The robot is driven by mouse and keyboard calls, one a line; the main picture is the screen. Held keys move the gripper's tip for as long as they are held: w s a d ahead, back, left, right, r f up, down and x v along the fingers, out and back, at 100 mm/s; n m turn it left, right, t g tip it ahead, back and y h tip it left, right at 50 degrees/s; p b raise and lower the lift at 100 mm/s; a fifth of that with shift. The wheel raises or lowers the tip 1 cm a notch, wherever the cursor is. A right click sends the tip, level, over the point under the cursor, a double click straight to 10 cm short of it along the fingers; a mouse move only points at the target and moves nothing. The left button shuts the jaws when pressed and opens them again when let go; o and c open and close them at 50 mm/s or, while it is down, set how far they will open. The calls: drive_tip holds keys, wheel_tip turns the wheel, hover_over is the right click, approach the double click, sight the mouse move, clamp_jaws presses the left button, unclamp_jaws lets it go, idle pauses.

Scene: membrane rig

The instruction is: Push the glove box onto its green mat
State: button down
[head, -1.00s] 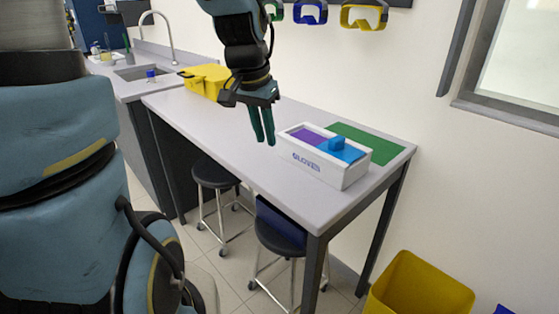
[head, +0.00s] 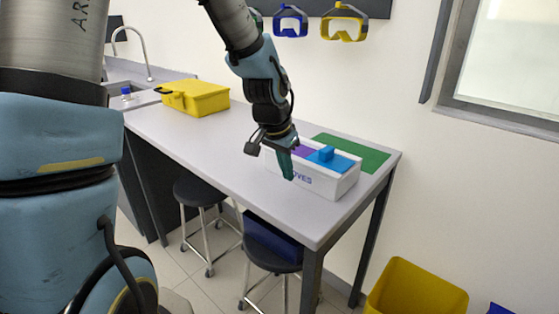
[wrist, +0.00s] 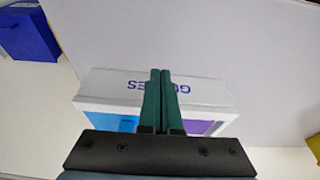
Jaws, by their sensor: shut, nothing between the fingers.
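The white glove box (head: 320,182) sits on the grey bench, with a purple panel and a blue panel with a raised blue block on top. The green mat (head: 352,149) lies flat behind it, near the bench's right end; its front edge is hidden by the box. My gripper (head: 289,178) is shut and empty, fingers pointing down in front of the box's labelled face and covering part of the lettering. The wrist view shows the shut fingers (wrist: 161,73) across the label of the box (wrist: 205,92). I cannot tell whether they touch it.
A yellow case (head: 195,98) stands at the bench's far left end, near the sink. The middle of the bench (head: 210,135) is clear. Stools (head: 270,246) stand under the bench, and a yellow bin (head: 415,290) is on the floor at right.

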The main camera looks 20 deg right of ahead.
drive_tip(key=shift+w+d, duration=0.3)
drive_tip(key=shift+d, duration=0.2)
drive_tip(key=shift+w+d, duration=0.25)
drive_tip(key=shift+d, duration=0.25)
